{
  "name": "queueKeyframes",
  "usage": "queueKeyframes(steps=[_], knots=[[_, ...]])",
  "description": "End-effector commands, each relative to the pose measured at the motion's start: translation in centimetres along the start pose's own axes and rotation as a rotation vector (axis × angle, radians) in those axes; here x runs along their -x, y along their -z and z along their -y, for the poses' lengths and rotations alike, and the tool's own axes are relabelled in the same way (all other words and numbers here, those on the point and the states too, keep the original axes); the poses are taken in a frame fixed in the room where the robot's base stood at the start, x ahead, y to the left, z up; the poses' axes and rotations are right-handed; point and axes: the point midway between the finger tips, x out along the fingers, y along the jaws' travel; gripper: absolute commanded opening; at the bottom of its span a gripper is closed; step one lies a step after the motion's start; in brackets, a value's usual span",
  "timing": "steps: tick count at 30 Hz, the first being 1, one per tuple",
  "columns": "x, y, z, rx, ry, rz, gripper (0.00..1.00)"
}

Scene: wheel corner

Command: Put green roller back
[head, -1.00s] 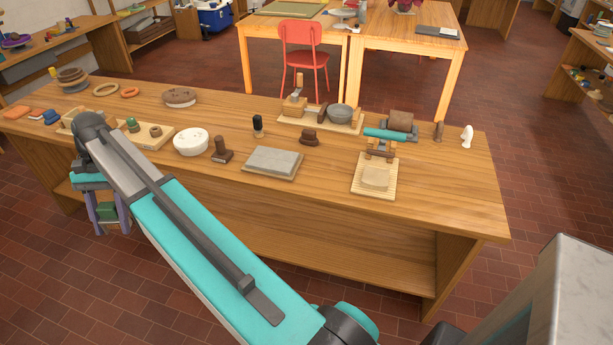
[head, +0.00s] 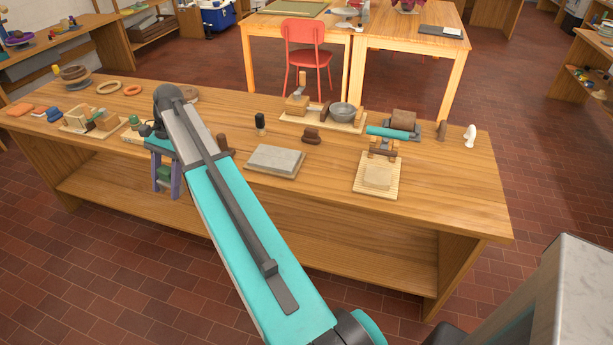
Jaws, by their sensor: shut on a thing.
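My gripper (head: 166,184) hangs at the left, in front of the table's front edge, with its purple fingers pointing down. It is shut on a green thing (head: 164,173), which seems to be the green roller; only a small part shows between the fingers. A teal roller (head: 387,133) lies on a small brown stand at the table's right.
The long wooden table (head: 330,220) holds a grey slab (head: 275,160), a board with a grey bowl (head: 342,112), a brown roll (head: 403,119) and a cream slab on a mat (head: 377,177). My arm hides part of the table's left-centre. A red chair (head: 303,48) stands behind.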

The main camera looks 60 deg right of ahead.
Motion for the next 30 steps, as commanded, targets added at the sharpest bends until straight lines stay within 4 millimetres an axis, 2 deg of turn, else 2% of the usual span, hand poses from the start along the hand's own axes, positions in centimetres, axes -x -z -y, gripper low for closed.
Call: queueKeyframes(steps=[1,3,14,23,30], knots=[[0.7,1.6,-0.7,-0.044,0.022,-0.001,0.0],[1.4,3.4,-1.4,-0.103,0.049,-0.003,0.0],[5.5,12.8,-6.5,-0.412,0.187,-0.012,0.0],[8.7,20.0,-12.4,-0.675,0.303,-0.018,0.0],[11.1,25.4,-18.0,-0.891,0.397,-0.023,0.0]])
